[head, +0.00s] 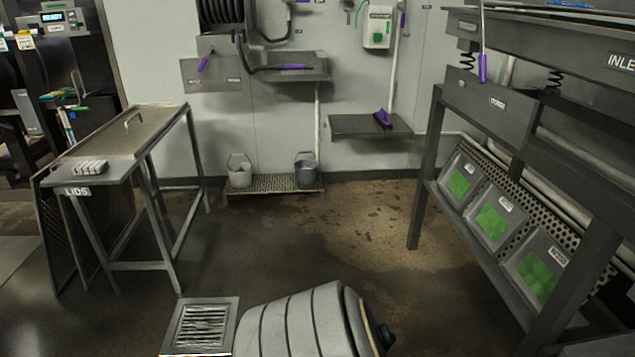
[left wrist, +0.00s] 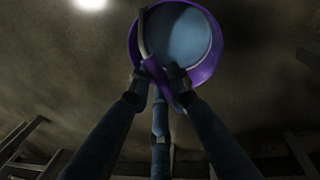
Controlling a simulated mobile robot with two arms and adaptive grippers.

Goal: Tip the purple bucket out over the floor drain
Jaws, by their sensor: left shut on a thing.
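The purple bucket (left wrist: 215,67) shows only in the left wrist view, at the top middle. Its purple rim surrounds a smooth blue-grey round area; I cannot tell whether that is liquid or the inside of the bucket. My left gripper (left wrist: 160,82) has its dark fingers closed around the purple grip of the bucket's handle. The bucket hangs out beyond the fingertips. The floor drain (head: 203,327), a square metal frame with a slotted grate, lies at the bottom left of the head view. Neither gripper shows in the head view.
A steel table marked LIDS (head: 118,150) stands on the left. Two small grey buckets (head: 240,172) (head: 306,170) stand on a low perforated stand (head: 272,184) by the back wall. A dark rack with green-filled trays (head: 493,222) stands on the right. The floor between is open, with a brown stain (head: 385,222).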

